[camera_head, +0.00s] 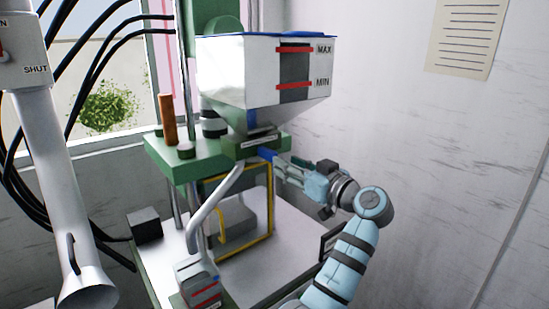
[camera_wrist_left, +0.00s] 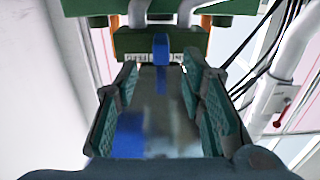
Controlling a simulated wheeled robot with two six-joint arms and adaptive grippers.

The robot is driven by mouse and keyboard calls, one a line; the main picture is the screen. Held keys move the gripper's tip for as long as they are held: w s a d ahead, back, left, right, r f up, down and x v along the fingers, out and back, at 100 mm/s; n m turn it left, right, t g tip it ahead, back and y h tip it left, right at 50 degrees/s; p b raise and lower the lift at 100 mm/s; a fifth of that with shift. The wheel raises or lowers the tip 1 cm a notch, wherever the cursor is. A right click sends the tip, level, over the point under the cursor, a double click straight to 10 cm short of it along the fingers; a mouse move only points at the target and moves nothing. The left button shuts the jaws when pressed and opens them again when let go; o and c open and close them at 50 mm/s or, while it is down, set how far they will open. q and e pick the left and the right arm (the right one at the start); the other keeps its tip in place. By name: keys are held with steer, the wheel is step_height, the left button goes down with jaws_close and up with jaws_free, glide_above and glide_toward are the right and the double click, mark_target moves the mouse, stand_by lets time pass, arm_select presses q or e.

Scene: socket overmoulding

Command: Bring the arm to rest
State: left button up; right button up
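My left gripper (camera_head: 278,164) is beside the green throat block (camera_head: 250,147) under the hopper. Its fingers point left toward a small blue tab (camera_head: 265,153). In the left wrist view, the two fingers of my left gripper (camera_wrist_left: 160,75) are spread apart with a clear gap. The blue tab (camera_wrist_left: 161,48) shows just past the fingertips, lined up with the gap. I see no contact with it. Nothing is held between the fingers. My right gripper is in neither view.
The white hopper (camera_head: 230,70) with MAX and MIN marks hangs above the gripper. A yellow-framed guard (camera_head: 271,205) stands below. A grey pipe (camera_head: 45,170) and black cables are at the left. Free room lies toward the right wall (camera_head: 450,150).

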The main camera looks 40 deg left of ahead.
arm_select(q)
steer(key=v, duration=0.4)
steer(key=shift+a, duration=0.15)
